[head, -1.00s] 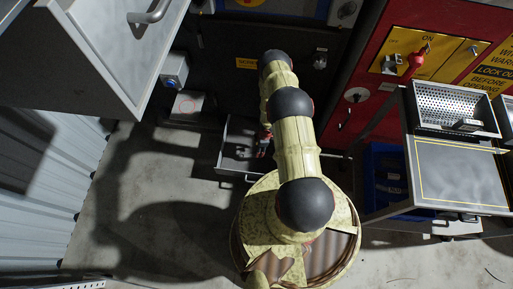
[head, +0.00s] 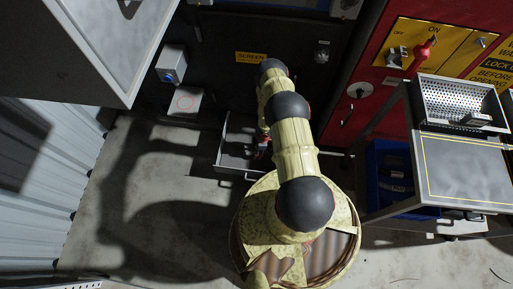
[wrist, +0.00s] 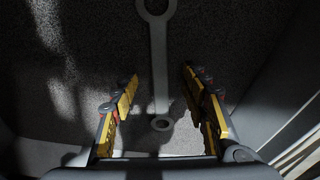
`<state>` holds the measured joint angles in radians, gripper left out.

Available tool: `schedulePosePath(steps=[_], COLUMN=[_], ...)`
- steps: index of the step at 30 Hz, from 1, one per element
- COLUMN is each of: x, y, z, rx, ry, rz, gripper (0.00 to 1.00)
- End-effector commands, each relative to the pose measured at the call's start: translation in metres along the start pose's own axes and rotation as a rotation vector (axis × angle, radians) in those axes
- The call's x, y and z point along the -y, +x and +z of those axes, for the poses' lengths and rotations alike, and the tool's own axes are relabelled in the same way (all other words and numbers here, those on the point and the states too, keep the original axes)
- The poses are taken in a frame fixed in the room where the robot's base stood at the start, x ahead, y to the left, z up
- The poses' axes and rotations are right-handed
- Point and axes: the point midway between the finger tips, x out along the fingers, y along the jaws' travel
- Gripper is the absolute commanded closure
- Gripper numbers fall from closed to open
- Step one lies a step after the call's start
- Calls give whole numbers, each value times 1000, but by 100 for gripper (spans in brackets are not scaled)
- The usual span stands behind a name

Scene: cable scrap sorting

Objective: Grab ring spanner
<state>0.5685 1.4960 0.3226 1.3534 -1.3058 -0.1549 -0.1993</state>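The ring spanner (wrist: 159,66) shows in the wrist view as a grey bar with a ring at each end. It lies on a dark speckled surface, running up and down the picture. My gripper (wrist: 158,82) is open, its yellow-padded fingers on either side of the spanner's line, with the small near ring between them. Neither finger appears to touch it; the height gap is hard to judge. In the head view my gripper (head: 263,148) is small and partly hidden by my arm, over an open drawer (head: 232,157). The spanner cannot be made out there.
Pale drawer walls rise close to my gripper at the right of the wrist view. In the head view, a perforated tray (head: 455,98) sits on a bench (head: 465,168) at right, with a blue bin (head: 388,180) below. Floor at left is clear.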

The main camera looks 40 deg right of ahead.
Motion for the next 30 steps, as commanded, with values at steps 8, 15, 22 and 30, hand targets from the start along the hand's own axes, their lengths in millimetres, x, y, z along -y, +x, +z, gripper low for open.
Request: schedulePosePath(steps=[8,15,22,30], x=[0,0,0,0], y=[0,0,0,0], z=[0,0,0,0], rx=[0,0,0,0], ry=[0,0,0,0], rz=[0,0,0,0], gripper=[73,87,100,100])
